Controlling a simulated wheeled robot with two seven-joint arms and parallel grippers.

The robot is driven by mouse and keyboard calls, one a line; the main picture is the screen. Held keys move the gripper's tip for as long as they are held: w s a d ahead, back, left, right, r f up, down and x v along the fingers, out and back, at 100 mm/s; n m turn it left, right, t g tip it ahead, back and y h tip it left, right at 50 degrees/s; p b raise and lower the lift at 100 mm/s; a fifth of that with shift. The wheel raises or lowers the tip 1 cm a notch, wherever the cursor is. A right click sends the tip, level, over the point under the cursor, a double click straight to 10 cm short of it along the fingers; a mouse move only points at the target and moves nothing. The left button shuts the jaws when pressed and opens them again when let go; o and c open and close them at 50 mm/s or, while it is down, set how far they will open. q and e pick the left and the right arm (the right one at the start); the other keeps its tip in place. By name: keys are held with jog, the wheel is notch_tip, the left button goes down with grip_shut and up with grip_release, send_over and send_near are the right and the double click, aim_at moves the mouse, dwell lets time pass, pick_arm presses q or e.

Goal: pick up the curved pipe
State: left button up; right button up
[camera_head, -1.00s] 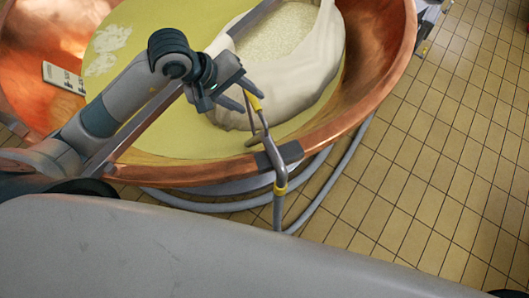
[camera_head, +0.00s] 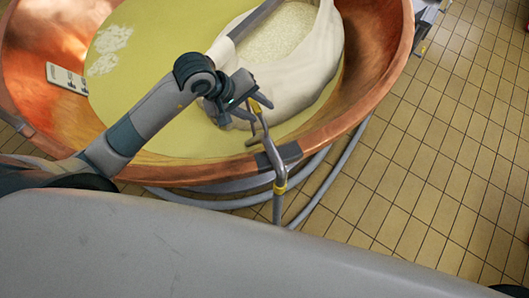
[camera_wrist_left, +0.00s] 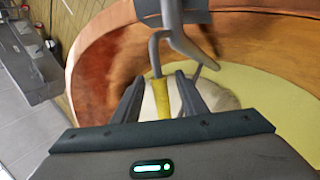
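The curved pipe (camera_head: 269,146) is grey with yellow bands. It stands at the near rim of the copper vat, beside a dark block, and its upper end bends over the vat. My left gripper (camera_head: 257,103) is at that upper end, above the yellow liquid. In the left wrist view, its two dark fingers (camera_wrist_left: 159,78) are apart, with the pipe's yellow section (camera_wrist_left: 161,98) showing between them and gaps on both sides. I see no clear contact. The grey bend of the pipe (camera_wrist_left: 177,38) shows above the fingers. My right gripper is out of view.
The copper vat (camera_head: 383,75) holds yellow liquid and a white cloth (camera_head: 318,62) full of pale grains. A dark block (camera_head: 290,153) sits on its near rim. Grey hoses (camera_head: 335,172) curve below.

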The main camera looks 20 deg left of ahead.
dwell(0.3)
pick_arm(q)
grip_shut()
jog(key=shift+r, duration=0.15)
jog(key=shift+w+r+b, duration=0.1)
jog(key=shift+r+b, duration=0.2)
jog(key=shift+r, duration=0.45)
notch_tip(320, 180, up, 8)
jog(key=shift+f+b, duration=0.1)
jog(key=shift+b, duration=1)
jog(key=shift+r, duration=0.3)
jog(key=shift+a+r, duration=0.1)
